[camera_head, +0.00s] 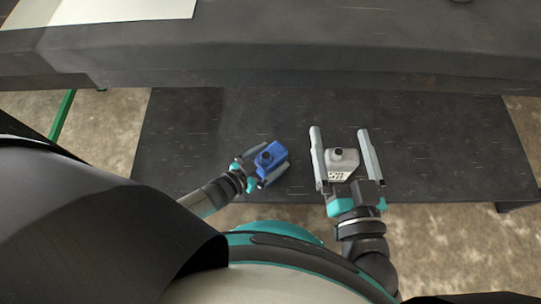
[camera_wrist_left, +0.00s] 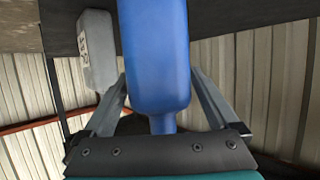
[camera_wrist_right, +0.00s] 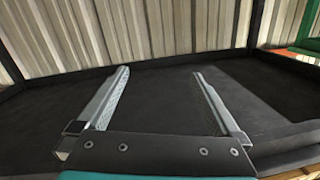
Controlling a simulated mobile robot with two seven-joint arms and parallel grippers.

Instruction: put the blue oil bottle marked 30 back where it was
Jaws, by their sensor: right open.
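The bottle (camera_wrist_left: 155,50) also shows between the fingers in the left wrist view, cap downward in that picture. Its base is out of that frame, so I cannot tell if it touches the bench. My right gripper (camera_head: 343,142) is open. In the head view its fingers lie either side of a white bottle (camera_head: 342,160), but the right wrist view shows nothing between them.
The white bottle, with dark markings, stands on the dark bench (camera_head: 210,125) to the right of the blue one. A higher dark surface (camera_head: 300,50) crosses behind, with a pale sheet (camera_head: 120,10) at its left. The bench is bare at left and right.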

